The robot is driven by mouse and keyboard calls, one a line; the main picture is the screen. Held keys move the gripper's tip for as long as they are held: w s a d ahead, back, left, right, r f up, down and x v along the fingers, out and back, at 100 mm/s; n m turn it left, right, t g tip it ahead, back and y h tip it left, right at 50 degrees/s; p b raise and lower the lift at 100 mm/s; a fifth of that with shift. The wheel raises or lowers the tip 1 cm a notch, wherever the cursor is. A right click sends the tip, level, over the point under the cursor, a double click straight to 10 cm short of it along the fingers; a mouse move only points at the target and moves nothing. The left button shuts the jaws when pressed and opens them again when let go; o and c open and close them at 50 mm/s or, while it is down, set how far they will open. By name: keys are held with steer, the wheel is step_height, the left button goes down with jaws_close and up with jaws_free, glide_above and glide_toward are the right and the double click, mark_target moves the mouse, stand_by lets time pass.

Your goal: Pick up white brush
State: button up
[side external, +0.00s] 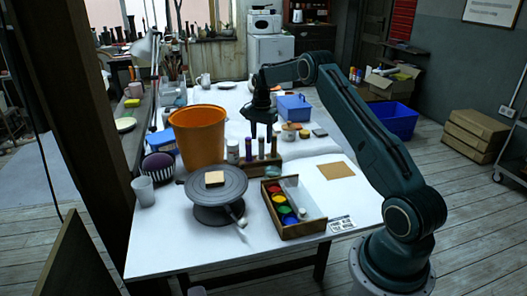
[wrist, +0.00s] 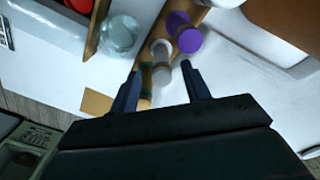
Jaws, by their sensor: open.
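A wooden rack (side external: 264,168) stands at the middle of the table with several slim upright pieces in it. In the wrist view a white round-topped piece (wrist: 160,49), perhaps the white brush, stands beside a purple one (wrist: 188,40). I cannot tell for sure that it is a brush. A pale slim tool (side external: 240,214) with a rounded end also lies by the turntable. My gripper (side external: 261,134) points down above the rack. In the wrist view its fingers (wrist: 160,82) are apart, with the rack's pieces showing between and beyond them. I see nothing held.
The black turntable (side external: 214,194) carries a small tan block (side external: 214,178). An orange bucket (side external: 198,138) stands left of the rack. A wooden paint box (side external: 300,222) stands in front. A tan square (side external: 336,170) lies flat at right, with clear table around it.

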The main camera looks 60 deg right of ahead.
glide_above(262, 159)
steer(key=shift+w+d+f, duration=0.1)
steer(key=shift+d+f, duration=0.05)
steer(key=shift+f, duration=0.6)
steer(key=shift+w+d+f, duration=0.15)
steer(key=shift+f, duration=0.65)
steer(key=shift+w+d+f, duration=0.1)
steer(key=shift+d+f, duration=0.05)
steer(key=shift+f, duration=0.6)
jaws_close()
